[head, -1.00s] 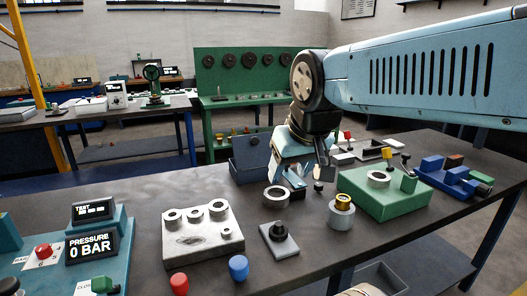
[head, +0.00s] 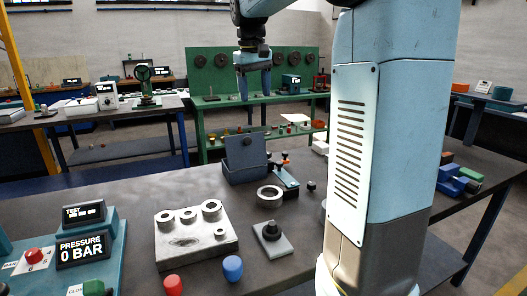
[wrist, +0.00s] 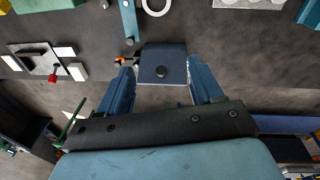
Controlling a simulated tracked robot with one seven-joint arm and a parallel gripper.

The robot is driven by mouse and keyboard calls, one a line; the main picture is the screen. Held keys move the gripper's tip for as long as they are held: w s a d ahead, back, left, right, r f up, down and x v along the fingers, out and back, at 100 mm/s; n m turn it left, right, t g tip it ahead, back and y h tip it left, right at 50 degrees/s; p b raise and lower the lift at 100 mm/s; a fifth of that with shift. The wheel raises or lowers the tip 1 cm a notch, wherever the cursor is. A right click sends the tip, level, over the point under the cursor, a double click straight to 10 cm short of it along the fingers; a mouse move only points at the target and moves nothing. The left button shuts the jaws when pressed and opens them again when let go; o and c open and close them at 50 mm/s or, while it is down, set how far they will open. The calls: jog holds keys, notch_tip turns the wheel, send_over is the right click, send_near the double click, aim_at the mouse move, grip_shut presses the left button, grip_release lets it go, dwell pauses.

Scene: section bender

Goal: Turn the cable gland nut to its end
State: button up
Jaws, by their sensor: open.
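I cannot pick out the cable gland nut in the current views. My own arm link covers the right middle of the bench in the head view, where a brass-topped grey cylinder showed earlier. My gripper (head: 254,92) hangs raised over the back of the bench in the head view, fingers down, open and empty. In the wrist view my gripper (wrist: 162,82) has its two blue fingers wide apart, with a blue-grey box (wrist: 162,52) with a black knob showing between and beyond them. That box (head: 246,172) stands on the bench in the head view.
On the bench (head: 130,190) are a metal ring (head: 270,196), a white block with several bosses (head: 195,245), a plate with a black knob (head: 272,241), red (head: 172,285) and blue (head: 232,268) caps, and a pressure panel (head: 82,248). A green bench (head: 265,98) stands behind.

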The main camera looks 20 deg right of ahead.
jog(key=w+d+f+g, duration=0.1)
jog(key=w+d+f, duration=0.1)
jog(key=w, duration=0.6)
jog(key=w+d+f+g, duration=0.2)
jog(key=w+d, duration=0.1)
jog(key=w, duration=0.4)
jog(key=w+d+f+n+g, duration=0.1)
jog(key=w+d+f, duration=0.2)
jog(key=w+f, duration=0.35)
jog(key=w+d+f+g, duration=0.1)
jog(key=w+d+f, duration=0.35)
jog(key=f, duration=0.25)
jog(key=x, duration=0.8)
jog(key=a+x, duration=0.1)
jog(key=x, duration=0.4)
jog(key=shift+s, duration=0.35)
jog(key=shift+r, duration=0.1)
jog(key=shift+c, duration=0.2)
